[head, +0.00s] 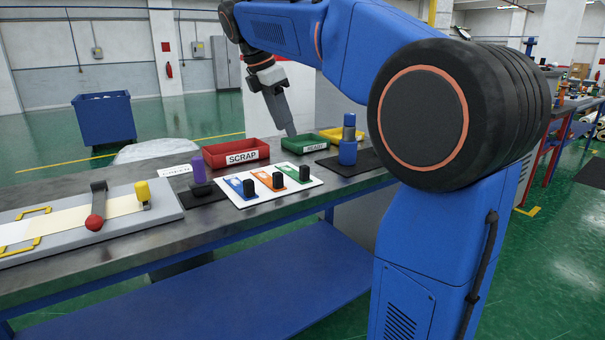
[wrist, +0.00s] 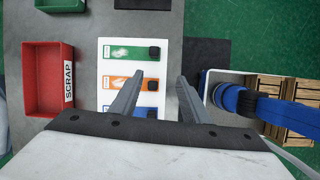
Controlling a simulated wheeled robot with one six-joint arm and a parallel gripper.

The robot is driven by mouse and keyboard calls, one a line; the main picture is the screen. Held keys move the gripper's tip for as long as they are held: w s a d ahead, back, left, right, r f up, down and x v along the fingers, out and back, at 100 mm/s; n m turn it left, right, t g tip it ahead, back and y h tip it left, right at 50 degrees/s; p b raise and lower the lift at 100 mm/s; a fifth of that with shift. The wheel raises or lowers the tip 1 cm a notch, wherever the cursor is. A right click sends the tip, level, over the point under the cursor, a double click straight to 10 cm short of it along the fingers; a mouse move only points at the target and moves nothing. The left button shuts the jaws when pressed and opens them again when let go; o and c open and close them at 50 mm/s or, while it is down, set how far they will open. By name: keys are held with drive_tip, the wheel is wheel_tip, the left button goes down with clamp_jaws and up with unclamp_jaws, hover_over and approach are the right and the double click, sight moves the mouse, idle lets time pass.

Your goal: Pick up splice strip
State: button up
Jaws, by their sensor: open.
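A white board (head: 262,202) on the bench carries blue (head: 233,184), orange (head: 263,179) and green (head: 290,170) strips, each with a black block at one end. I cannot tell which is the splice strip. The same board (wrist: 106,70) shows in the wrist view, with the green strip (wrist: 120,53), orange strip (wrist: 119,83) and partly hidden blue strip (wrist: 120,112). My gripper (wrist: 161,76) is open and empty, its fingers either side of the black blocks' column in that view. In the head view my gripper (head: 290,132) hangs above the bench's far side.
A red SCRAP bin (head: 235,152), a green bin (head: 305,146) and a yellow bin (head: 343,134) stand behind the board. A blue cylinder (head: 348,150) stands on a dark mat to the right. A purple-topped tool (head: 199,172) and a grey splicing plate (head: 160,202) lie left.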

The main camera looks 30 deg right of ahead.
drive_tip(key=w+d+r, duration=0.1)
drive_tip(key=w, duration=0.1)
drive_tip(key=n, duration=0.1)
approach(304, 166)
drive_tip(key=x, duration=1)
drive_tip(key=shift+f, duration=0.15)
clamp_jaws()
